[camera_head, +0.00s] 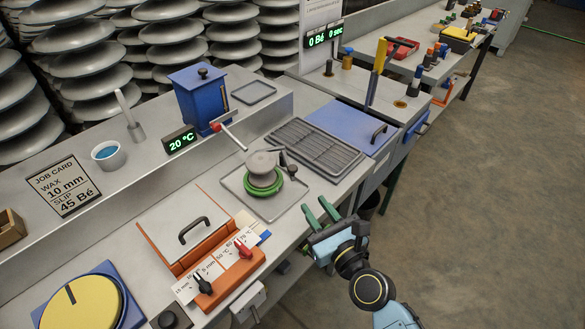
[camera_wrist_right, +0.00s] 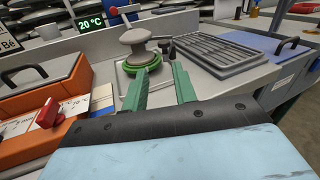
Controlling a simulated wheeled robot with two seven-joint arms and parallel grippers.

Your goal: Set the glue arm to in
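A blue glue pot (camera_head: 200,97) with a dark knob on its lid stands on the back ledge. A pale arm with a red grip (camera_head: 231,135) reaches from it toward the grey insulator (camera_head: 262,165), which sits on a green ring (camera_head: 263,185). A small dark lever (camera_head: 287,166) is beside the insulator; I cannot tell which of these is the glue arm. My right gripper (camera_head: 320,213) is open and empty, to the right of and nearer than the insulator. Its green fingers also show in the right wrist view (camera_wrist_right: 160,88), pointing toward the insulator (camera_wrist_right: 138,45). My left gripper is out of view.
An orange box with a handled lid (camera_head: 185,225) and red and black sliders is at the front left. A grey slatted rack (camera_head: 315,149) and blue handled lid (camera_head: 345,130) lie behind my right gripper. A 20 °C display (camera_head: 180,140) stands beside the pot.

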